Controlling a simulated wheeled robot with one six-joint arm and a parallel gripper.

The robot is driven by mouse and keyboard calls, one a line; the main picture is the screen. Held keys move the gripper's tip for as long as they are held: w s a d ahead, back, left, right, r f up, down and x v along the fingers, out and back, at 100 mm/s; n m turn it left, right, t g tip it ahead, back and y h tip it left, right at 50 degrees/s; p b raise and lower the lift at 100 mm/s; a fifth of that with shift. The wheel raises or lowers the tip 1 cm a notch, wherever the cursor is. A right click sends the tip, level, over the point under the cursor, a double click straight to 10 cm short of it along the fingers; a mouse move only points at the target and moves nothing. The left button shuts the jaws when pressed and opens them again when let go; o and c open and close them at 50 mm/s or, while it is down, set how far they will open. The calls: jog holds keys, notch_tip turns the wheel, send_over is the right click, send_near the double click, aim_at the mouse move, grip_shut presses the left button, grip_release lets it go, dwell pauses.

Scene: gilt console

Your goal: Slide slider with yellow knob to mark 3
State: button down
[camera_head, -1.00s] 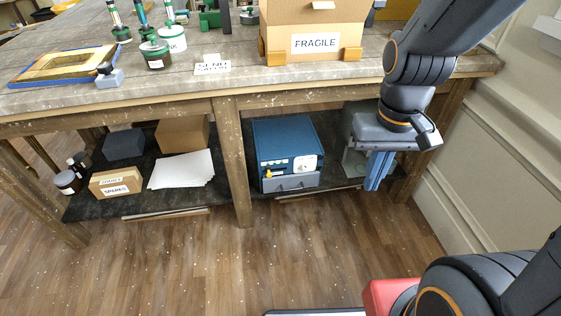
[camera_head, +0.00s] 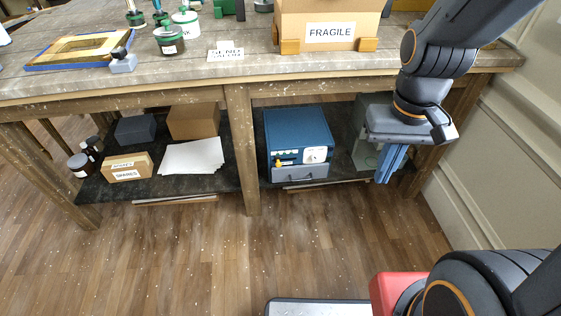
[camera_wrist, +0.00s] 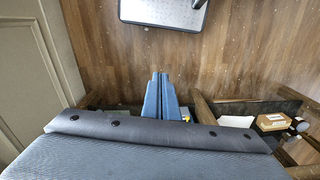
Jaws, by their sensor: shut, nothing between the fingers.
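A blue box (camera_head: 297,133) with a pale front panel stands on the lower shelf, right of the middle leg. A small yellow knob (camera_head: 278,162) shows at the left of its front panel, and a white dial plate (camera_head: 316,155) at the right. The scale marks are too small to read. My gripper (camera_head: 387,172) is shut and empty, pointing down to the right of the blue box and apart from it. In the wrist view its blue fingers (camera_wrist: 160,92) lie together, and a bit of yellow (camera_wrist: 186,118) shows just right of them.
The workbench top (camera_head: 180,80) overhangs the shelf, with a FRAGILE carton (camera_head: 330,12) on it. A grey-green case (camera_head: 367,130) stands behind my gripper. A wall (camera_head: 480,150) is close on the right. The floor in front is clear.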

dwell(0.4)
jog(key=w+a+f+n+t+y+b, duration=0.1)
jog(key=w+a+f+n+t+b, duration=0.3)
jog(key=w+a+f+b, duration=0.95)
jog(key=w+a+f+n+t+b, duration=0.2)
jog(key=w+a+f+t+b, duration=0.25)
jog(key=w+a+f, duration=1)
jog(key=w+a+f+n+t+h+b, duration=0.4)
jog(key=a+f+t+h+b, duration=0.15)
jog(key=f+b, duration=0.55)
jog(key=n+t+h+b, duration=0.1)
jog(key=h+b, duration=0.2)
jog(key=b, duration=0.5)
send_near(278, 162)
jog(key=w+a+f, duration=0.1)
jog(key=w+a, duration=0.2)
jog(key=w, duration=0.1)
jog(key=shift+n, duration=0.3)
jog(key=d, duration=0.1)
jog(key=d+b, duration=0.1)
jog(key=w+d, duration=0.1)
jog(key=d, duration=0.1)
jog(key=shift+f, duration=0.4)
